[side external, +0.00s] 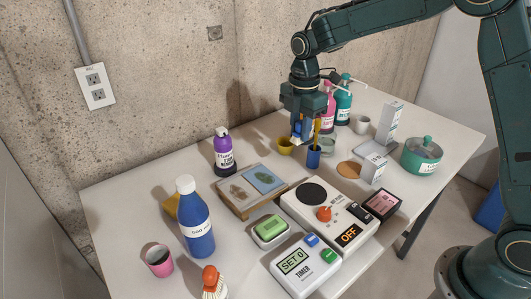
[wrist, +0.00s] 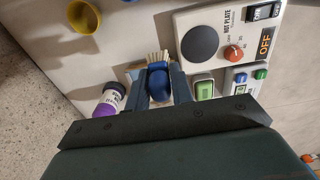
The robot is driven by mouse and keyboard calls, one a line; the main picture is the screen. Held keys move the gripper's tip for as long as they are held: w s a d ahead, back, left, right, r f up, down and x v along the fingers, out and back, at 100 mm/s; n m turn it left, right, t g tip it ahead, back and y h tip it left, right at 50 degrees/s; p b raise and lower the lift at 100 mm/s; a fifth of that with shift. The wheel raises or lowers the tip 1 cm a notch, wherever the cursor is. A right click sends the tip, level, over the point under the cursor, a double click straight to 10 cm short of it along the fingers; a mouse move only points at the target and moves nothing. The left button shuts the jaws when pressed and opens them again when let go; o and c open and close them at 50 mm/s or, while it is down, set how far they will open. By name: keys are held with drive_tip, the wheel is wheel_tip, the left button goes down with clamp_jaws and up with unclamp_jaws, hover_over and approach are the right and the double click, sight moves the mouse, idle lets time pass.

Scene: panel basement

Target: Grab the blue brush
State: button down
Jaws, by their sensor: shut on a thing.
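My gripper (side external: 301,133) is above the table, near the back, pointing down. In the wrist view my gripper (wrist: 159,82) is shut on the blue brush (wrist: 157,83), with one finger on each side of its rounded blue body. Its pale bristles (wrist: 157,57) stick out beyond the fingertips. In the side view the blue brush (side external: 297,130) shows only as a small blue and white patch between the fingers. It is held above the table.
A blue cup (side external: 313,159) with a yellow stick and a yellow cup (side external: 285,147) stand near my gripper. A purple-capped bottle (side external: 223,154), framed board (side external: 236,205), hot plate (side external: 292,202) and pump bottles (side external: 343,104) surround it. An orange-handled brush (side external: 210,277) is in front.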

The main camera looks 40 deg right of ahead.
sight(301, 120)
drive_tip(key=shift+r, duration=2.45)
